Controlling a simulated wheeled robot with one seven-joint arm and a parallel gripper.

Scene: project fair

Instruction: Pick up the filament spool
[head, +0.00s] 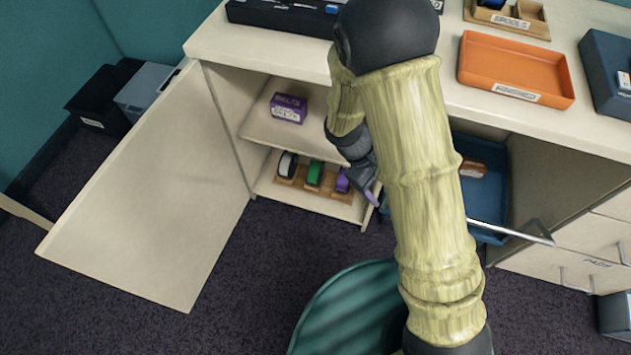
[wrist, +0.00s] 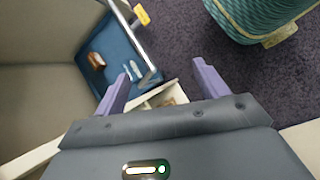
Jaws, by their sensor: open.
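A row of spools stands upright in a wooden rack (head: 299,184) on the lower shelf of the open cabinet. From left to right they are a white-and-black spool (head: 287,165), a green spool (head: 314,173) and a purple spool (head: 342,180). My gripper (head: 372,192) is just right of the purple spool in the head view, partly hidden by my arm. In the wrist view my gripper (wrist: 160,68) has its two purple fingers wide apart with nothing held between them. No spool can be made out clearly in the wrist view.
The cabinet door (head: 150,190) stands open at left. A purple belts box (head: 288,107) sits on the upper shelf. A blue pull-out tray (head: 485,232) holding a brown item (head: 472,168) is right of my arm. An orange tray (head: 515,68) stands on the counter.

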